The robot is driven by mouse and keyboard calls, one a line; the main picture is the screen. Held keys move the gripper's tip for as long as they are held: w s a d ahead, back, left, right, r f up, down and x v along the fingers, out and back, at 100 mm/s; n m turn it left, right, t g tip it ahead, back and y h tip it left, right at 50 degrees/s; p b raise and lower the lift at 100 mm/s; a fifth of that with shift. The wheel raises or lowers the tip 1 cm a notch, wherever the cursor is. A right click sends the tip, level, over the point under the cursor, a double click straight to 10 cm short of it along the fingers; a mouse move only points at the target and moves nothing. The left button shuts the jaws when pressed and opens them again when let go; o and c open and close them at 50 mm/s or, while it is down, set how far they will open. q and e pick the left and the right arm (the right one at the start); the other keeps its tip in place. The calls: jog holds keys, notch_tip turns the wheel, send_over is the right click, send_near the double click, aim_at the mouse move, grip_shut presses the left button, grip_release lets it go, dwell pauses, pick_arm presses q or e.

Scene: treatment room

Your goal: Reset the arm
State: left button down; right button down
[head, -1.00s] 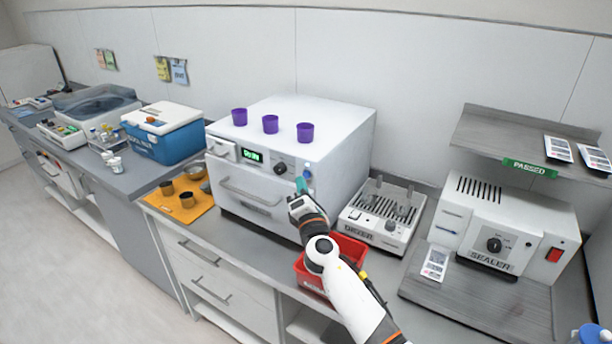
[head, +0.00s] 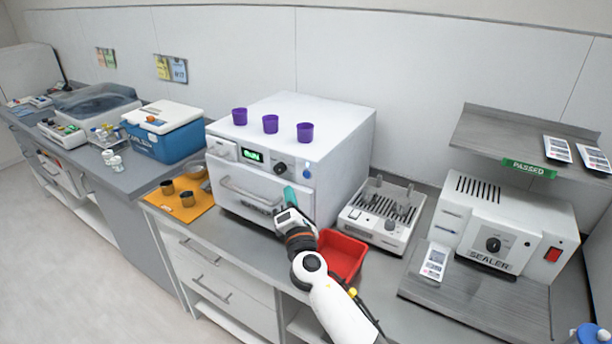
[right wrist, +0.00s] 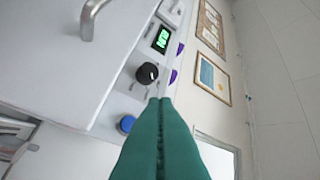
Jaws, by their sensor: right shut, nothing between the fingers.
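My right gripper (head: 290,196) is shut and empty, its teal fingers pressed together in front of the white oven-like machine (head: 345,150). In the right wrist view the teal fingers (right wrist: 160,135) point up toward the machine's front panel, which has a dark knob (right wrist: 147,73), a blue button (right wrist: 126,124) and a lit green display (right wrist: 162,39). In the head view the display (head: 252,155) seems to read RUN. The machine's door with its bar handle (head: 250,190) looks shut. I cannot tell whether the fingers touch the panel. My left gripper is not in view.
A red bin (head: 343,254) stands beside my right arm. A drying rack (head: 385,212) and a sealer (head: 510,225) are to the right. Purple cups (head: 270,124) stand on the machine. An orange mat (head: 180,208) with dark cups and a blue cooler (head: 165,135) are to the left.

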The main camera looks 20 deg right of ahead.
dwell(0.4)
jog(key=s+d+f+m+g+h, duration=0.1)
jog(key=s+d+f+m+g, duration=0.35)
jog(key=s+f+m, duration=0.45)
jog(key=s+d+f+m+g+h, duration=0.25)
jog(key=s+f+m+g, duration=0.35)
jog(key=s, duration=0.5)
jog(key=s+a+f+m+g+y, duration=0.2)
jog(key=s+a+m+g+y, duration=0.1)
jog(key=s, duration=0.8)
jog(key=s+a+f+m+g+y, duration=0.1)
jog(key=s+a+m+g+y, duration=0.25)
jog(key=s, duration=0.65)
notch_tip(320, 180, down, 29)
jog(key=s+d+g+b, duration=0.1)
jog(key=b, duration=0.1)
jog(key=s+d+f+n+g+b, duration=0.1)
jog(key=s+d+f+b, duration=0.1)
jog(key=s+f, duration=1.4)
notch_tip(320, 180, down, 2)
jog(key=shift+s+d, duration=0.2)
jog(key=shift+d, duration=0.3)
